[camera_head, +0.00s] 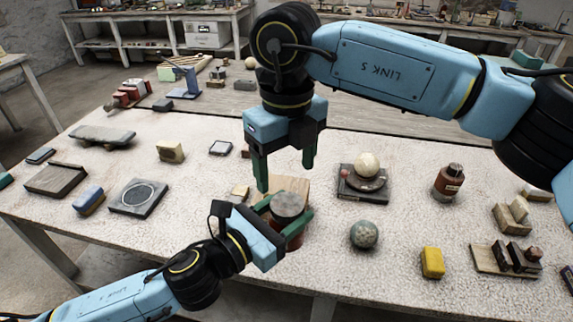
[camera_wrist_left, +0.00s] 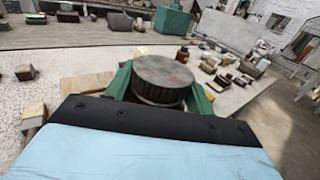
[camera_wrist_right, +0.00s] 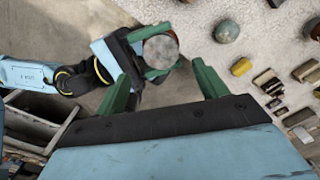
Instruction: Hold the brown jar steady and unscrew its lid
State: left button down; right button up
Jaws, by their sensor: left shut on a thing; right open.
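The brown jar (camera_head: 294,240) has a round, grey, worn lid (camera_head: 288,205) and stands upright near the table's front edge. My left gripper (camera_head: 288,222) is shut around the jar's body from the left, below the lid. In the left wrist view the lid (camera_wrist_left: 164,72) sits on the jar between the green fingers. My right gripper (camera_head: 286,178) is open and empty, pointing down, above and slightly behind the lid. In the right wrist view the lid (camera_wrist_right: 160,52) shows beyond the open fingers. The jar's lower body is mostly hidden by the left gripper.
A wooden block (camera_head: 290,184) lies behind the jar. A greenish ball (camera_head: 364,234) and a dark stand with a pale ball (camera_head: 367,163) are to its right. A red-brown bottle (camera_head: 449,182) and yellow block (camera_head: 432,262) stand farther right. Left of the jar is some clear table.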

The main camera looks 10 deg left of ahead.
aim_at(287, 203)
jog(key=shift+r+m, duration=0.2)
jog(key=shift+m, duration=0.1)
jog(key=shift+f, duration=0.2)
notch_tip(287, 203, down, 7)
jog(key=shift+f, duration=0.2)
jog(key=c, duration=1)
jog(key=shift+o, duration=0.2)
jog(key=n, duration=0.3)
jog(key=shift+d+n, duration=0.1)
jog(key=shift+n, duration=0.3)
jog(key=o, duration=1.1)
jog(key=shift+c, duration=0.2)
